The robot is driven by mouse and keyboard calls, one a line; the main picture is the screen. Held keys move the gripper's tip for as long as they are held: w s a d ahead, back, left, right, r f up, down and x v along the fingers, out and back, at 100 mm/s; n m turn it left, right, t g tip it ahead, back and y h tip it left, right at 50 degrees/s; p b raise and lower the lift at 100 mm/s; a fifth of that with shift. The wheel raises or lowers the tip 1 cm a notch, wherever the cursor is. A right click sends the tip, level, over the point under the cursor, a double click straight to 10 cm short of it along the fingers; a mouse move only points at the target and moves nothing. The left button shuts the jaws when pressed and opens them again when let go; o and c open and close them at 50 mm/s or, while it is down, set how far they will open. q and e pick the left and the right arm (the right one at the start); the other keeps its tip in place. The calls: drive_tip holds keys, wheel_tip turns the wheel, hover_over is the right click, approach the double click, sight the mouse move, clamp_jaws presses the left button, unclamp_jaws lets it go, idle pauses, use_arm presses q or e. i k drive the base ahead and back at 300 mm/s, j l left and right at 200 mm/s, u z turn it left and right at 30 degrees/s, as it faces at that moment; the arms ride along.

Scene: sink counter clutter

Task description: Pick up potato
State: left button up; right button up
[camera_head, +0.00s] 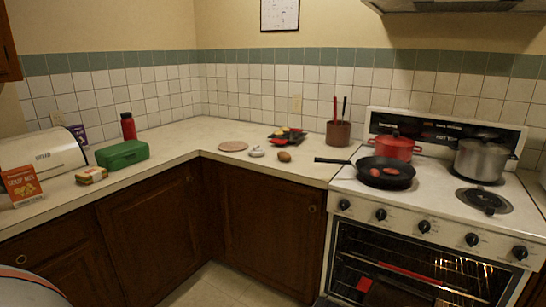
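The potato (284,156) is a small brown oval lying on the pale counter, left of the stove. It lies just right of a small white item (257,152), with a small gap between them. Nothing covers the potato. Neither of my grippers shows in the head view.
A black frying pan (399,182) holding red pieces sits on the stove, its handle reaching left near the potato. A utensil crock (338,133), a dark tray (274,139) and a round pinkish board (233,146) surround it. The counter front near the potato is clear. The oven looks open.

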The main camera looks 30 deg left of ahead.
sight(282, 156)
drive_tip(key=i+j, duration=0.1)
drive_tip(key=j, duration=1.9)
drive_tip(key=i+j, duration=0.35)
drive_tip(key=j, duration=0.25)
drive_tip(key=i+j, duration=0.2)
drive_tip(key=j, duration=0.1)
